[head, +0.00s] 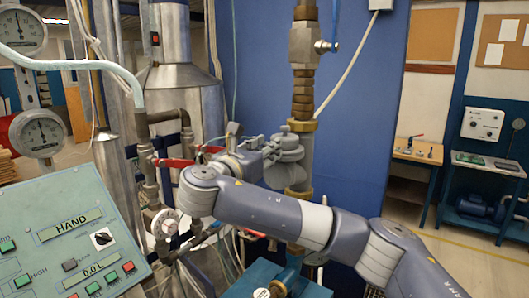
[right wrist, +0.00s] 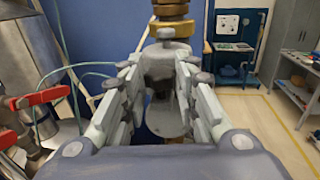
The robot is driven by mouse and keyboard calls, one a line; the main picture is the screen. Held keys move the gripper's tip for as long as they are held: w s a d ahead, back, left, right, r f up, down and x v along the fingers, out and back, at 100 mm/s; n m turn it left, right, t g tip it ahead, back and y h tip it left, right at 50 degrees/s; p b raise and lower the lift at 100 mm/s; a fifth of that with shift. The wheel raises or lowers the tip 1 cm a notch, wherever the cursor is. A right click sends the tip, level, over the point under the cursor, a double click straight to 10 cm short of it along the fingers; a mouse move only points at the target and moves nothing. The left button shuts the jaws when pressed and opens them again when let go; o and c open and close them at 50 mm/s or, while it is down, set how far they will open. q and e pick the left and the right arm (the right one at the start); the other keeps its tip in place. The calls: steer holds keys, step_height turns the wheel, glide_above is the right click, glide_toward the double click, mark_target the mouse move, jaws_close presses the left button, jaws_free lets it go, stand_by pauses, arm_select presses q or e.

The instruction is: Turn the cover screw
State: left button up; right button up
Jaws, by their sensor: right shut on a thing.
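A grey meter (head: 286,150) sits in the vertical pipe in front of the blue panel. My right arm comes in from the right in the head view, and its gripper (head: 268,150) is at the meter's left side. In the right wrist view the two fingers of my right gripper (right wrist: 160,76) stand on either side of the meter's grey body (right wrist: 168,122), shut on a grey part of it. The cover screw cannot be told apart; the fingers and the meter's shape hide it. My left gripper is not in view.
Brass fittings and a valve (head: 304,45) rise above the meter. Red-handled valves (head: 175,162) and pipes crowd the left. A green control panel (head: 75,235) stands at front left, with pressure gauges (head: 40,133) behind. The floor at right is open before a workbench (head: 485,165).

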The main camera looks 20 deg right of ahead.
steer(key=shift+s+d+n+t+y+b, duration=0.15)
steer(key=shift+n+t+y+b, duration=0.1)
steer(key=shift+n+t+y, duration=0.6)
steer(key=shift+s+d+n+t+y+b, duration=0.1)
steer(key=shift+d+n+t+y+b, duration=0.1)
steer(key=shift+n+t+y, duration=0.6)
steer(key=shift+a+g+y, duration=0.1)
steer(key=shift+g+y, duration=0.15)
steer(key=shift+g, duration=0.1)
steer(key=o, duration=1.1)
steer(key=shift+w, duration=0.1)
steer(key=shift+c, duration=0.2)
steer(key=v, duration=0.7)
steer(key=shift+s, duration=0.25)
